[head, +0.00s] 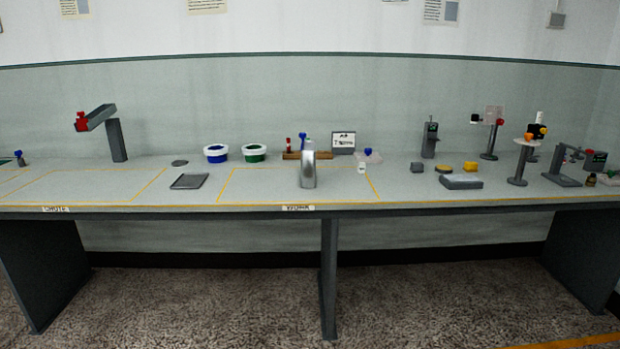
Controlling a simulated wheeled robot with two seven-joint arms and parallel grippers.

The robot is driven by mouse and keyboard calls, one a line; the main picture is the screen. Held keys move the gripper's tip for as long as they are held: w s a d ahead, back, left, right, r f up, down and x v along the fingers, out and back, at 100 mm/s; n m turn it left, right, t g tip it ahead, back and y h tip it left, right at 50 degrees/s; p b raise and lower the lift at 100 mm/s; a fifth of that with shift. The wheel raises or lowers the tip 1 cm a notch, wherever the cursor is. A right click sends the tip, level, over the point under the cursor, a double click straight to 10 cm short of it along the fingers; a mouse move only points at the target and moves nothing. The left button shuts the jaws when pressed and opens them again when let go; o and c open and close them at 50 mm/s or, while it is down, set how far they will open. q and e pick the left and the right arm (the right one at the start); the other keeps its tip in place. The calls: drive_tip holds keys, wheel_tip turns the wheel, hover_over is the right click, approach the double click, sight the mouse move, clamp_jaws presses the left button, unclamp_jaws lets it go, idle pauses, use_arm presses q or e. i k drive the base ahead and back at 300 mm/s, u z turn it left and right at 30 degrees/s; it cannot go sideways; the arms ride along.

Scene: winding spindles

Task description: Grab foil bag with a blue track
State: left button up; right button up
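A small white item (361,168) is in front of that. Neither of my grippers is in view.
Several instruments on stands crowd the right end. The front of the work zone is clear.

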sight(308, 149)
drive_tip(key=z, duration=0.7)
drive_tip(key=i, duration=1.25)
drive_tip(key=u, duration=0.45)
